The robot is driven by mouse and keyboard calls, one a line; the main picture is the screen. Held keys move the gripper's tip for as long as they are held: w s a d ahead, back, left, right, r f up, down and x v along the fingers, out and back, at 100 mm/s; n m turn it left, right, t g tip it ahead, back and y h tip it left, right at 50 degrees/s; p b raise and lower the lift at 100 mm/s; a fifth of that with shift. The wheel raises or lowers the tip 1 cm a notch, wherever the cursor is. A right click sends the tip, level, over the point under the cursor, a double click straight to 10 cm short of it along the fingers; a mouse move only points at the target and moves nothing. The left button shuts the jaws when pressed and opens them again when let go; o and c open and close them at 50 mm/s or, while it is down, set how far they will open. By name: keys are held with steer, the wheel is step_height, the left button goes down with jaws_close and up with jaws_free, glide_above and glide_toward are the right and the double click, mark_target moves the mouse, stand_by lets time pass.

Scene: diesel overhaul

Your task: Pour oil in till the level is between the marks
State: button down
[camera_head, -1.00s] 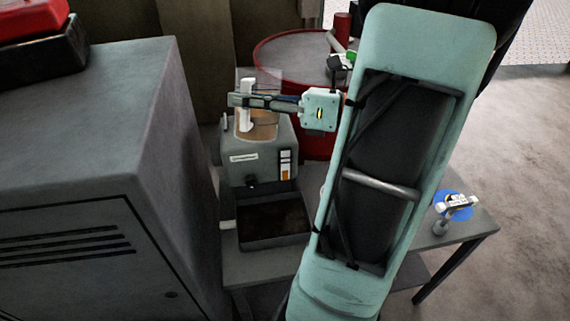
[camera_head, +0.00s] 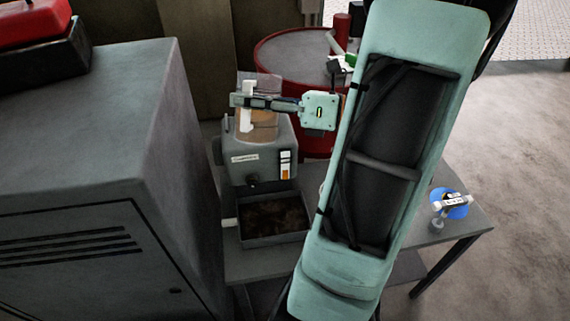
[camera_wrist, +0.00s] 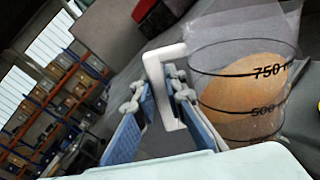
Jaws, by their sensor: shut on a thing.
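A clear measuring jug (camera_head: 262,118) with amber oil in it is above the grey machine housing (camera_head: 250,162). My gripper (camera_head: 244,101) is shut on the jug's white handle (camera_wrist: 163,75). In the wrist view, blue finger pads lie on either side of the handle, and the jug (camera_wrist: 243,75) shows dark 750 and 500 marks with amber oil behind them. The housing has a small upright sight gauge (camera_head: 286,163), white above and orange below. Its level marks are too small to read. The housing's opening is hidden, and I see no clear stream of oil.
A grey tray (camera_head: 241,238) with dark contents sits below the housing on a bench (camera_head: 258,265). A large grey cabinet (camera_head: 90,150) stands close at left, a red drum (camera_head: 268,48) behind. A blue round thing (camera_head: 455,210) lies on the bench's right end.

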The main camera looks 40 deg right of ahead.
steer(key=shift+w+r+m+p, duration=0.1)
steer(key=shift+r+m+p, duration=0.3)
steer(key=shift+p, duration=0.65)
steer(key=shift+d+f, duration=0.1)
steer(key=shift+f, duration=0.05)
steer(key=shift+w+d+r+m+p, duration=0.1)
steer(key=shift+r+m+p, duration=0.25)
steer(key=shift+p, duration=0.65)
steer(key=shift+d+f+m+p, duration=0.1)
steer(key=shift+m+p, duration=0.15)
steer(key=shift+p, duration=0.2)
steer(key=shift+f, duration=0.1)
steer(key=shift+w+p, duration=0.1)
steer(key=shift+p, duration=0.2)
steer(key=shift+w+d+r+m+p, duration=0.15)
steer(key=shift+d+r+m+p, duration=0.1)
steer(key=shift+m+p, duration=0.3)
steer(key=shift+f, duration=0.1)
